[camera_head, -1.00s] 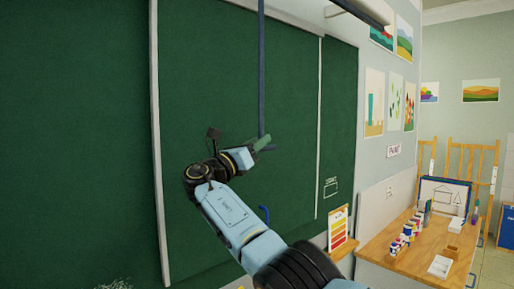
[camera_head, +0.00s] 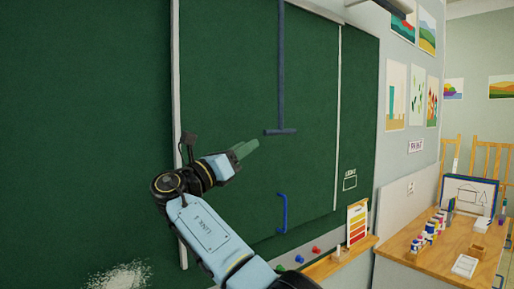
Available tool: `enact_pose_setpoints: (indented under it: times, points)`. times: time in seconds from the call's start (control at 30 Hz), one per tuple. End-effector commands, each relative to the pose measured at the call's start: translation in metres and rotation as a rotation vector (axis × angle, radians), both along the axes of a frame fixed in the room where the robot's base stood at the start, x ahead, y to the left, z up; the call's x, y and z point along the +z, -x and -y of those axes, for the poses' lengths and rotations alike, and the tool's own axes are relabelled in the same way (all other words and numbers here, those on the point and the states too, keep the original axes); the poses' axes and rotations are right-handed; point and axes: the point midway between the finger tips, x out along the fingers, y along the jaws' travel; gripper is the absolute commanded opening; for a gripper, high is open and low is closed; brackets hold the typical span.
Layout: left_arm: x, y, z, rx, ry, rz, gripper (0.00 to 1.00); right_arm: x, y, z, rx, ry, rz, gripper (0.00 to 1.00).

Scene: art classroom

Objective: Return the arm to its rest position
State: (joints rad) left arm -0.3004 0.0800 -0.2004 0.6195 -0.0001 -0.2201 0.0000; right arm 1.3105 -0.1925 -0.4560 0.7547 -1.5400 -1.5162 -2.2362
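My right arm (camera_head: 205,225) rises from the bottom of the head view in front of the green chalkboard (camera_head: 240,90). Its gripper (camera_head: 246,149) has green fingers and points up and to the right. No object shows in it. The fingers are seen from the side, so I cannot tell whether they are open or shut. A dark blue pole (camera_head: 281,70) with a crossbar at its lower end hangs to the right of the gripper, apart from it in the picture. My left gripper is not in view.
A blue handle (camera_head: 283,213) is on the board below the pole. A ledge (camera_head: 318,270) with coloured magnets and a colour chart (camera_head: 357,225) lies below right. A wooden table (camera_head: 440,258) with paint bottles stands at right. White dust (camera_head: 122,278) marks the lower left board.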

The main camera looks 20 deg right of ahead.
Motion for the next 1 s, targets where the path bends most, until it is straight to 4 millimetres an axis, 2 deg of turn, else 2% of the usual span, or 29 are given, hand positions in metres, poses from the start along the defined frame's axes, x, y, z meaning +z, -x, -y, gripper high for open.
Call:
enact_pose_setpoints:
  times: [0.2, 0.57, 0.67, 0.77, 0.87, 0.9, 0.97, 1.0]
  points:
    - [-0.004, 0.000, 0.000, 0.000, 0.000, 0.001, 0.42, -0.004, 0.004, -0.011, 0.001, 0.001, 0.001, 0.36]
    - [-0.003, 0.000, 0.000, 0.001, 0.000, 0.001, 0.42, -0.004, 0.004, -0.011, 0.001, 0.000, 0.000, 0.36]
    - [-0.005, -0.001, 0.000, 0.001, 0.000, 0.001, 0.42, -0.014, 0.000, -0.009, 0.014, -0.009, -0.006, 0.36]
    - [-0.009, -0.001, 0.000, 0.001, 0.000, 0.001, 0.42, -0.050, -0.013, -0.005, 0.061, -0.045, -0.028, 0.36]
    - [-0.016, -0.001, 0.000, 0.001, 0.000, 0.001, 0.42, -0.112, -0.031, 0.002, 0.141, -0.120, -0.059, 0.36]
    - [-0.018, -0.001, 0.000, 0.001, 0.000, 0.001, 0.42, -0.142, -0.037, 0.005, 0.178, -0.160, -0.072, 0.36]
    - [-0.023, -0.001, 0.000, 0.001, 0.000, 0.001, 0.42, -0.189, -0.045, 0.008, 0.230, -0.229, -0.088, 0.36]
    - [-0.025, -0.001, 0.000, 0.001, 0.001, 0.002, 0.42, -0.219, -0.049, 0.011, 0.262, -0.278, -0.096, 0.36]
